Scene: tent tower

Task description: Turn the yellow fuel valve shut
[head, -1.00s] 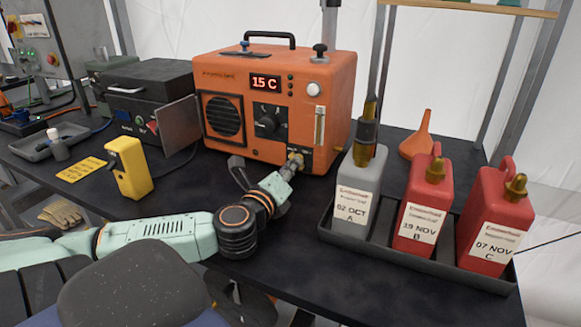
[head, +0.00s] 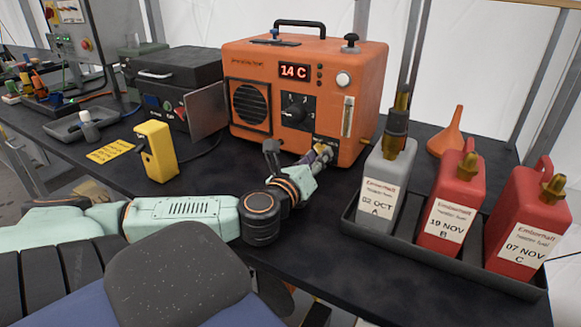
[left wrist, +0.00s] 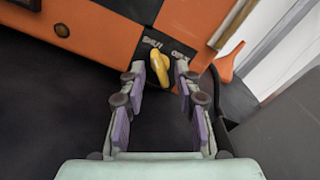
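The yellow fuel valve (left wrist: 159,68) sits low on the front of the orange heater (head: 248,62), by small labels that seem to read SHUT and OPEN in the left wrist view. Its upper end lies near the SHUT label, and its long side runs down the picture with a slight tilt. My left gripper (left wrist: 160,74) is open, with one fingertip on each side of the valve and a gap showing on both sides. In the head view my left gripper (head: 322,155) reaches the heater's lower front and mostly hides the valve. My right gripper is not in view.
A grey fuel can (head: 385,170) and two red cans (head: 448,215) stand in a black tray (head: 400,253) to the right. An orange funnel (head: 447,140) is behind them. A yellow device (head: 158,152) and a black case (head: 168,75) are left of the heater.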

